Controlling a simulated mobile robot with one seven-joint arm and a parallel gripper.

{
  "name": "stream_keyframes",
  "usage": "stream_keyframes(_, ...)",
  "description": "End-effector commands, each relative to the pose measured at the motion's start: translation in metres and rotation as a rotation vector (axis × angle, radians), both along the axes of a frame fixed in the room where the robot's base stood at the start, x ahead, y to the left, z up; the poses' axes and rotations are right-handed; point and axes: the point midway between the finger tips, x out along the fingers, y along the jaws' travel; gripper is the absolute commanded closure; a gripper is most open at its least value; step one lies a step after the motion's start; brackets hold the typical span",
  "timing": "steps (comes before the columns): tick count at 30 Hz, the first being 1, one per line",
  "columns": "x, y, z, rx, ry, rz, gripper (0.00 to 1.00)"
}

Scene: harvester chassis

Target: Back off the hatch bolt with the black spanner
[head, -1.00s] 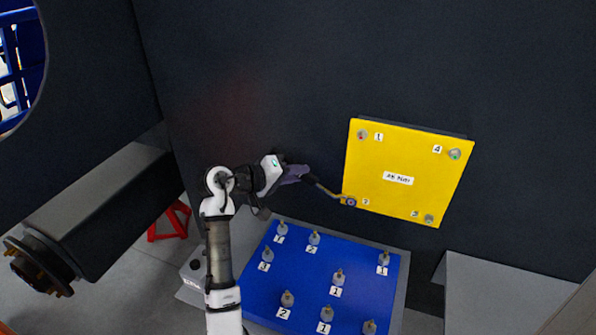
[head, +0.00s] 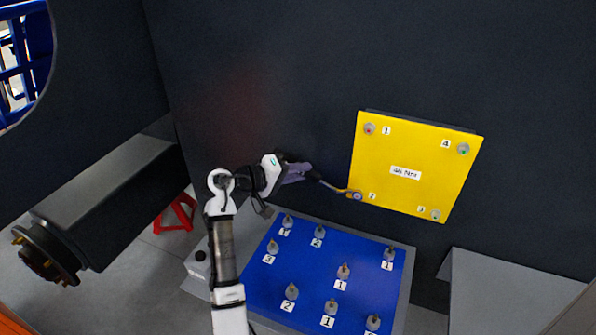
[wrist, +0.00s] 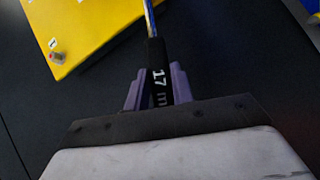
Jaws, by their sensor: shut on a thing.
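The yellow hatch plate (head: 415,160) is on the dark wall, with numbered bolts at its corners and a label. My gripper (head: 306,172) has purple fingers and is to the left of the plate's lower left corner. It is shut on the black spanner (head: 329,186). In the wrist view the spanner's black grip (wrist: 156,55), marked 17, lies between the fingers (wrist: 157,88). The spanner's far end is at the lower left hatch bolt (head: 356,196), labelled 2. The spanner head covers most of this bolt, so I cannot tell how it is seated.
A blue board (head: 310,262) with several numbered bolts stands below the hatch. A grey ledge (head: 505,295) is at lower right. A dark beam with a hub (head: 48,252) is at left, and a red stand (head: 178,212) is on the floor.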

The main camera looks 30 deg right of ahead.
Motion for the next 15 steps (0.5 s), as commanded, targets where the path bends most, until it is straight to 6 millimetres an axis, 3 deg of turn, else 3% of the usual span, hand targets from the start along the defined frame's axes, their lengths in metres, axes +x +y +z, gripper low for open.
stream_keyframes(15,-0.01,0.011,0.005,0.012,-0.017,0.002,1.0)
